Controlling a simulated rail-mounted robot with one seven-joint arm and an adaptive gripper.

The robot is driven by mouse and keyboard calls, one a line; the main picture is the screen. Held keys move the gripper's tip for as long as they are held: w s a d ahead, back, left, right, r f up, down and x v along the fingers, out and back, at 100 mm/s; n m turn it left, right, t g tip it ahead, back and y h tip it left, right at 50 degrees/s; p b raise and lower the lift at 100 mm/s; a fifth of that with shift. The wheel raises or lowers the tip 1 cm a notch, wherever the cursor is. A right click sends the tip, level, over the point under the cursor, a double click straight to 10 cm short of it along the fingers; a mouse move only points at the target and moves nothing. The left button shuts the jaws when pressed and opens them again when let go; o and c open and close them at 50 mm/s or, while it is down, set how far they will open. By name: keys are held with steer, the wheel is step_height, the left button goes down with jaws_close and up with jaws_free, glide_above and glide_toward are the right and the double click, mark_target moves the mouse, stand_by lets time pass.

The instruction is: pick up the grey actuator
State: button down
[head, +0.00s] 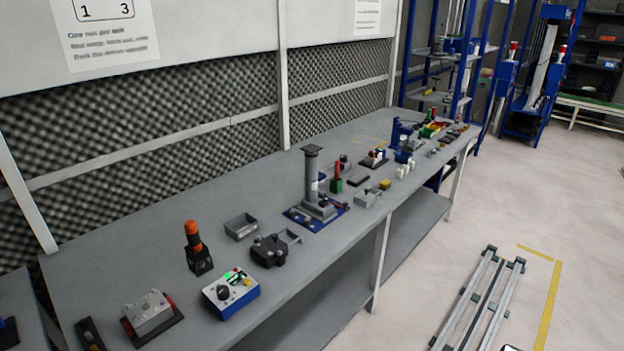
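A tall grey column-shaped device (312,178) stands upright on a blue base plate (300,219) near the middle of the bench. It has a dark flat cap and a stepped grey foot, and may be the grey actuator. I cannot tell for certain which is the actuator. My gripper is not in view.
The long grey bench (130,262) holds an orange-topped black device (194,250), a blue-and-white control box (231,293), a black part (268,250) and a small grey tray (240,227). Foam-lined panels (130,195) stand behind. Rails (480,300) lie on the open floor at right.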

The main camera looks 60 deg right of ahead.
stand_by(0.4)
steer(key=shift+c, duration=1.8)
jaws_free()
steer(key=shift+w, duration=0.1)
